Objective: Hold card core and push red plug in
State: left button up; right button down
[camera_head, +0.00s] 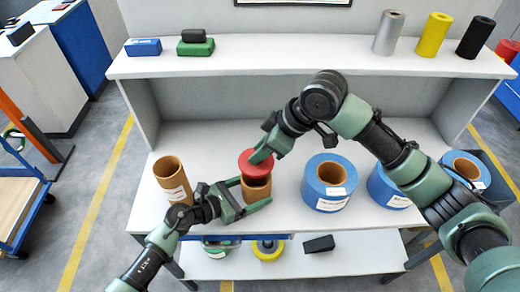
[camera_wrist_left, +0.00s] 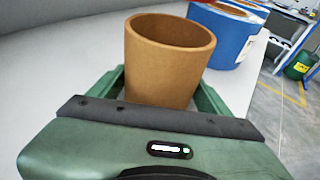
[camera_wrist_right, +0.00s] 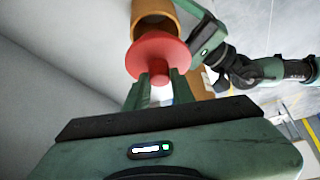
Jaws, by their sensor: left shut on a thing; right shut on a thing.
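The brown card core (camera_head: 257,191) stands upright on the white bench. My left gripper (camera_head: 250,197) is shut on it, one finger on each side; the left wrist view shows the core (camera_wrist_left: 168,65) with an open top and no plug in it. The red plug (camera_head: 253,165) is a round disc with a knob, above the core in the head view. My right gripper (camera_head: 262,155) is shut on the plug's knob; in the right wrist view the plug (camera_wrist_right: 155,52) lies between the fingers and the core (camera_wrist_right: 152,22).
Another brown core (camera_head: 172,182) stands to the left. Blue coils (camera_head: 328,187) stand to the right, partly behind my right arm. The upper shelf (camera_head: 290,60) holds blue and green blocks and coloured cylinders. A lower shelf holds a yellow-ringed item (camera_head: 267,250) and a black block (camera_head: 318,244).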

aim_at(264, 163)
jog(key=shift+f, duration=0.7)
jog(key=shift+f, duration=2.3)
dwell(0.8)
jog(key=c, duration=1.1)
grip_release()
jog(key=shift+r, duration=0.1)
jog(key=v, duration=1.2)
